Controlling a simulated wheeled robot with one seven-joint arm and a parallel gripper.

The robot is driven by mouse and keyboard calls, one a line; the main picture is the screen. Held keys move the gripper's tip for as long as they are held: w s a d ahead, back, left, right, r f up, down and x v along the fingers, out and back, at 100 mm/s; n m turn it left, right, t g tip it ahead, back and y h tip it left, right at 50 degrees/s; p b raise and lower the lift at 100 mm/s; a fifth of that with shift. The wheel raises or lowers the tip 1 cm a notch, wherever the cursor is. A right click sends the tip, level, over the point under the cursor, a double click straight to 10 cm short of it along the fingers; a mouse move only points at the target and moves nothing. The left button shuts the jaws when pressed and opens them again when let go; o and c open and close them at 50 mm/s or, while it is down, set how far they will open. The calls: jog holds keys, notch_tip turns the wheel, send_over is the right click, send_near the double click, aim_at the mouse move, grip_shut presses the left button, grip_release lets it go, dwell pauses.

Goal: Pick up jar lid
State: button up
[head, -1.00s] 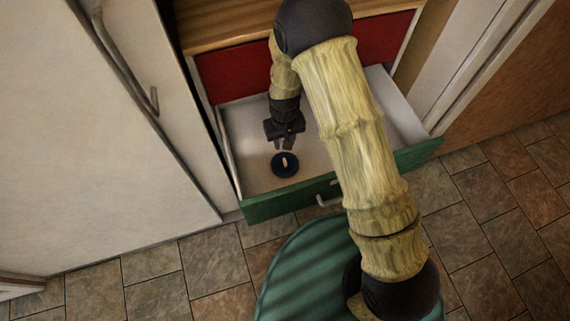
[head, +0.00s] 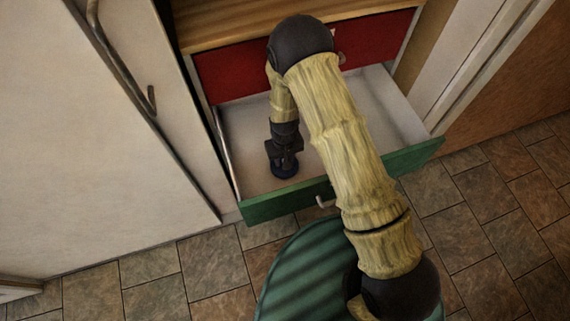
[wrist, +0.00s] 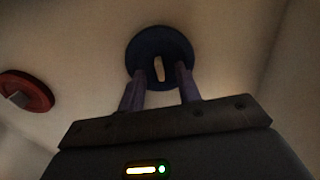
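A dark blue round lid (wrist: 160,45) with a pale upright knob at its middle lies on the floor of the open drawer. In the head view only the rim of this lid (head: 284,174) shows under my gripper (head: 285,162). In the wrist view my gripper (wrist: 160,74) is open, with its two fingers apart on either side of the knob and over the near part of the lid. A gap shows between each finger and the knob. I cannot tell whether the fingertips touch the lid.
A red disc (wrist: 38,91) with a grey knob lies to the left in the wrist view. The drawer's green front (head: 285,200) and pale side walls surround my gripper. A red drawer front (head: 225,75) is above. A white door (head: 110,190) stands to the left.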

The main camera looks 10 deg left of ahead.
jog(key=shift+w+f, duration=0.1)
jog(key=shift+f, duration=0.6)
jog(key=shift+c, duration=0.2)
grip_shut()
